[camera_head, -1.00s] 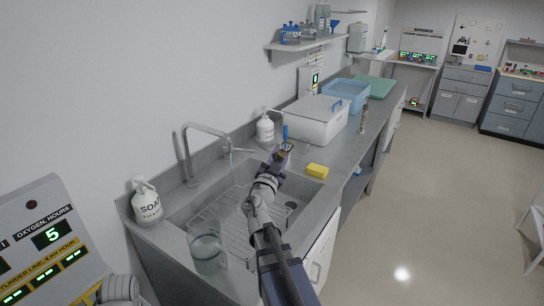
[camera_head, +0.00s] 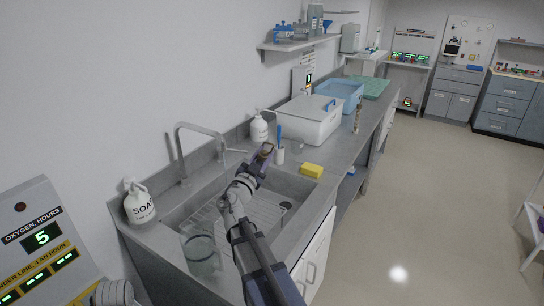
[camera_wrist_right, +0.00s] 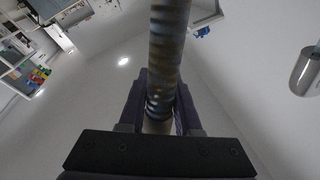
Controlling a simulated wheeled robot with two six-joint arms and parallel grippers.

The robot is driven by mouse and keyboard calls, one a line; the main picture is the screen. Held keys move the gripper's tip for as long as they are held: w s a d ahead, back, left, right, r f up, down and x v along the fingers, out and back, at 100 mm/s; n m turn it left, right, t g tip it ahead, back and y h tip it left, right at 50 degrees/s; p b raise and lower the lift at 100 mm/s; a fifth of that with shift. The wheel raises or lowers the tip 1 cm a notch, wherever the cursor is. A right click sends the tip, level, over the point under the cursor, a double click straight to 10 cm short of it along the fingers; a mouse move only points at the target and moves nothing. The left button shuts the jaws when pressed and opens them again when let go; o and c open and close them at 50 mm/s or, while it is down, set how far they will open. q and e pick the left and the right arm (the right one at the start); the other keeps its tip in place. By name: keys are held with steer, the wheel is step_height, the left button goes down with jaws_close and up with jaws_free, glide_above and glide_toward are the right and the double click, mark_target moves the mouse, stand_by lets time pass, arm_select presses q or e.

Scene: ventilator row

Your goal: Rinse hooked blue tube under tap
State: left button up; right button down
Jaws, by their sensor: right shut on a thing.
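My right gripper (camera_head: 262,154) is shut on a ribbed tube (camera_wrist_right: 167,50), grey-blue with brown stains in the wrist view. The tube runs from between the jaws to that view's top edge; its hook and far end do not show clearly. In the head view the gripper is over the far edge of the sink (camera_head: 178,214), right of the tap (camera_head: 200,128). The tap's curved spout ends a little left of the gripper, apart from it. A metal cylinder, probably the spout end, shows at the right of the wrist view (camera_wrist_right: 304,72). I see no clear water stream. My left gripper is not in view.
A clear jug (camera_head: 201,251) stands at the sink's near end, beside a soap bottle (camera_head: 139,205). A yellow sponge (camera_head: 312,170), a white cup with a blue brush (camera_head: 279,152), another bottle (camera_head: 259,130) and a white bin (camera_head: 308,122) stand on the counter beyond.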

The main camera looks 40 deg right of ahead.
steer(key=w+a+f+b, duration=0.1)
steer(key=w+a+f, duration=0.1)
steer(key=w+a, duration=0.4)
steer(key=shift+w+b, duration=0.35)
steer(key=shift+w, duration=0.2)
steer(key=shift+a, duration=0.1)
steer(key=shift+w, duration=0.1)
stand_by(0.6)
steer(key=shift+w+d, duration=0.3)
steer(key=shift+d, duration=0.15)
steer(key=shift+s+a, duration=0.1)
steer(key=shift+s+a, duration=0.35)
stand_by(0.4)
